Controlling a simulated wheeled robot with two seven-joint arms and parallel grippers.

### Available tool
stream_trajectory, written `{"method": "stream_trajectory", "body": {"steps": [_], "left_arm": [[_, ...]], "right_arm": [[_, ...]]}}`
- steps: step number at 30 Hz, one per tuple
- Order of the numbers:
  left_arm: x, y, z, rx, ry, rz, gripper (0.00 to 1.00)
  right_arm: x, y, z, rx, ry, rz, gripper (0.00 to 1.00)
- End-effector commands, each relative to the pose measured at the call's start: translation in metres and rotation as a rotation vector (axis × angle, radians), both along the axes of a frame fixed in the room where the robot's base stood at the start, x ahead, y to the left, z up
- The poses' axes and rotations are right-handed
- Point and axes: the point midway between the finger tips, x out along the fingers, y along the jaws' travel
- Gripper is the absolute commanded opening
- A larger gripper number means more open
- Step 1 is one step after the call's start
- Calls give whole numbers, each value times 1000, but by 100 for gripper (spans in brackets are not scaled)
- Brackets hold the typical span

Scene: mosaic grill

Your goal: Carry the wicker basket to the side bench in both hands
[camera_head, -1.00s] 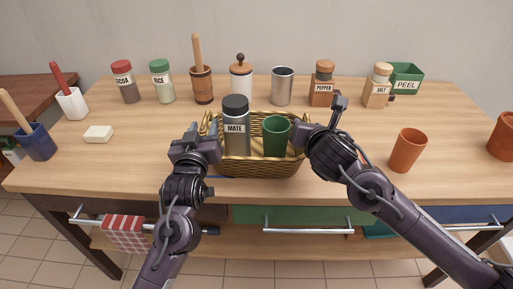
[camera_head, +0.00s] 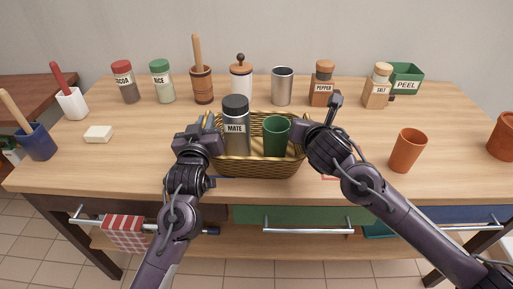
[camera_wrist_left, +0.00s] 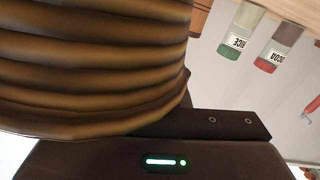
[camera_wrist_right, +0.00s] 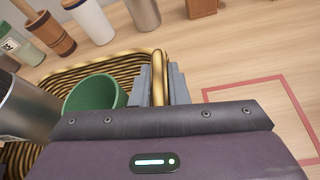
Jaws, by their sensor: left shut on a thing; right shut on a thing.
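The wicker basket (camera_head: 262,168) is upright at the front middle of the wooden counter; I cannot tell whether it is clear of the top. It holds a grey MATE jar (camera_head: 235,138) with a dark lid and a green cup (camera_head: 277,139). My left gripper (camera_head: 207,127) is shut at its left end; in the left wrist view the woven wall (camera_wrist_left: 90,75) hides the fingers. My right gripper (camera_head: 309,127) is shut on the right end; in the right wrist view its fingers (camera_wrist_right: 163,85) close around the basket's looped handle (camera_wrist_right: 158,68).
An orange cup (camera_head: 407,151) stands to the right. A white block (camera_head: 98,134) and a blue pot (camera_head: 37,142) are at the left. Jars and shakers line the back. A darker wooden surface (camera_head: 30,88) lies beyond the counter's left end. A red outline (camera_wrist_right: 265,90) marks the counter.

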Motion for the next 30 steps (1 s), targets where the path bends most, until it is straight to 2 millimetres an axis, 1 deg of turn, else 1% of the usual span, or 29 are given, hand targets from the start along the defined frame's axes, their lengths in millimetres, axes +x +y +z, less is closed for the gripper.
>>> {"method": "stream_trajectory", "body": {"steps": [4,11,14,24,27,30], "left_arm": [[0,0,0,0,0,1,0],[0,0,6,0,-3,1,0],[0,0,14,0,-3,1,0],[0,1,47,0,-3,1,0],[0,1,52,0,-3,2,0],[0,1,53,0,-3,2,0]], "right_arm": [[0,0,0,0,0,-1,0],[0,0,7,1,-2,0,0],[0,0,14,1,-2,0,0],[0,0,47,1,-2,0,0],[0,0,52,1,-2,-1,0],[0,0,52,1,-2,-1,0]]}}
